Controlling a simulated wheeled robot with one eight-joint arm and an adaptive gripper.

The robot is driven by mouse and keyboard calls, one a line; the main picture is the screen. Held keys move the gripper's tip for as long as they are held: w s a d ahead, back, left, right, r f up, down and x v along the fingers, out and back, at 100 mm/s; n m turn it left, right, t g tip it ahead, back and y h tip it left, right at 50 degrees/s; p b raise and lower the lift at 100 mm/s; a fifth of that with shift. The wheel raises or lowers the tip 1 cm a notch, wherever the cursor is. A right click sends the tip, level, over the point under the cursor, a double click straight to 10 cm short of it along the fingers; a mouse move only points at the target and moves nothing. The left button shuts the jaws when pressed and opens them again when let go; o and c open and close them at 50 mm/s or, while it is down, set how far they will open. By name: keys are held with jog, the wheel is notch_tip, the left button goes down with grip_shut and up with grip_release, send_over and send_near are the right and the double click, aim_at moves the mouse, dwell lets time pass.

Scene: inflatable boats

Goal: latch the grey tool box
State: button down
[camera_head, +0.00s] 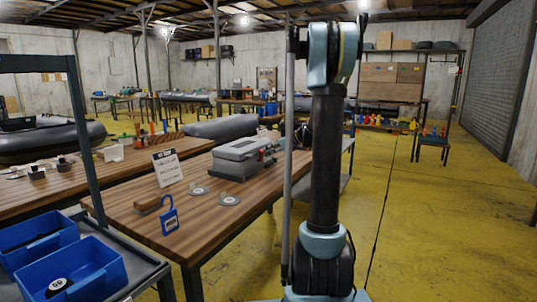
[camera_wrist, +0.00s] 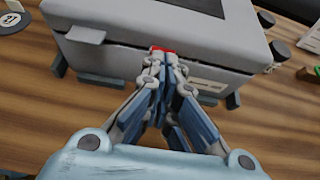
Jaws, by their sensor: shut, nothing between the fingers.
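The grey tool box (camera_head: 238,160) sits on the wooden workbench, its lid down. In the wrist view its lid (camera_wrist: 140,12) is at the top and its front wall (camera_wrist: 110,58) faces my gripper. A grey tab (camera_wrist: 85,34) sticks out at the lid's front edge on the left. My gripper (camera_wrist: 164,58) is shut and empty, its tips at the middle of the front edge. A small red part (camera_wrist: 162,48) shows right at the tips; I cannot tell whether they touch it. The fingers hide part of the front wall.
The workbench (camera_head: 130,208) also holds a blue padlock-shaped piece (camera_head: 169,215), a white sign (camera_head: 167,168) and round discs (camera_head: 229,200). Blue bins (camera_head: 75,275) stand at the lower left. Yellow floor (camera_head: 440,230) is open to the right.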

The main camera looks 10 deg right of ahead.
jog(key=f+v, duration=0.1)
jog(key=v, duration=0.7)
jog(key=shift+s+d, duration=0.3)
jog(key=shift+d, duration=0.15)
jog(key=shift+s, duration=0.1)
jog(key=s+a+f+n+g+h, duration=0.15)
jog(key=s+n, duration=0.25)
jog(key=s, duration=0.4)
jog(key=s+a+f+n+g+h, duration=0.1)
jog(key=s+a+f+n, duration=0.25)
jog(key=s, duration=0.35)
jog(key=s+a+f+n+g+h, duration=0.1)
jog(key=s+a+n+h, duration=0.1)
jog(key=s+n, duration=0.45)
jog(key=s+d+f+n+h, duration=0.1)
jog(key=s+f+n, duration=0.2)
jog(key=s, duration=0.4)
jog(key=s+d+f+n+g+h, duration=0.1)
jog(key=s+d+f+n+h, duration=0.1)
jog(key=s+f+n, duration=0.2)
jog(key=s+d+f+n+h, duration=0.2)
jog(key=s+f+n, duration=0.2)
jog(key=s, duration=0.6)
jog(key=shift+s+f, duration=0.2)
jog(key=shift+f, duration=0.5)
